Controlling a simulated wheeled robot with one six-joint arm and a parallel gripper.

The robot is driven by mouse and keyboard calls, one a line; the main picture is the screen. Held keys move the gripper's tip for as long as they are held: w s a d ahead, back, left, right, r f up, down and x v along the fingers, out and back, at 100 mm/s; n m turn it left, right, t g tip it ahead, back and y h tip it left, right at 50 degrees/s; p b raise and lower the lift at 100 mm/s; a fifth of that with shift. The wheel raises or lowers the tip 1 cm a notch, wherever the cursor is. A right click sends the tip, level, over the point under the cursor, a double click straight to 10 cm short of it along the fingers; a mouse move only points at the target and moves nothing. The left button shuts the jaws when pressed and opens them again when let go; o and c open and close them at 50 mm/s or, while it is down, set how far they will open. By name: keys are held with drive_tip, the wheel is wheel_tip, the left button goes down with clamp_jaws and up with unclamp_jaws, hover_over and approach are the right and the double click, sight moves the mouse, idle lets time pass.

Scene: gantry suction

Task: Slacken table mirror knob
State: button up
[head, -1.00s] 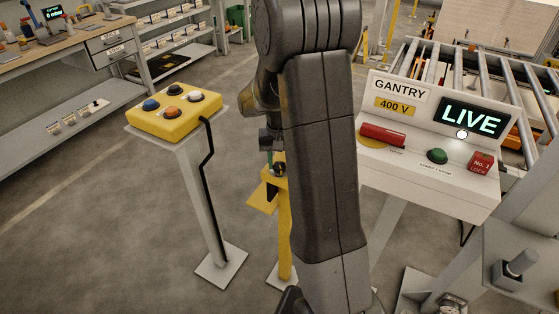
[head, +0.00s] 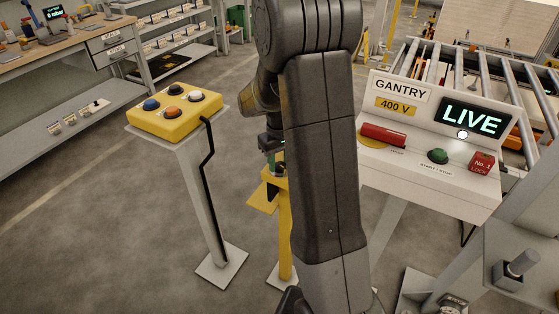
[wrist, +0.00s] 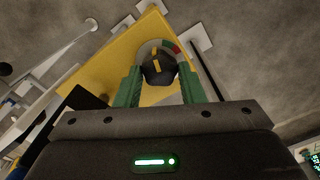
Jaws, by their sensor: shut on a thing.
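A dark knob (wrist: 158,68) with a yellow pointer stripe shows in the wrist view. It sits before a pale dial with red and green arc parts, on a yellow panel (wrist: 110,65). The green fingers of my gripper (wrist: 160,72) are on either side of the knob and shut on it. In the head view my gripper (head: 272,158) is at the top of a yellow post (head: 284,235), partly behind my arm; the knob is hidden there. I see no mirror that I can make out.
A yellow button box (head: 175,113) stands on a grey pedestal left of the post. A gantry console (head: 430,165) reading LIVE stands to the right, before a roller conveyor (head: 480,75). A workbench (head: 70,42) is at far left. Floor between is clear.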

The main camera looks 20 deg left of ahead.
sight(279, 164)
drive_tip(key=o, duration=1)
drive_tip(key=shift+r, duration=0.1)
wheel_tip(279, 164, up, 14)
drive_tip(key=shift+f, duration=0.15)
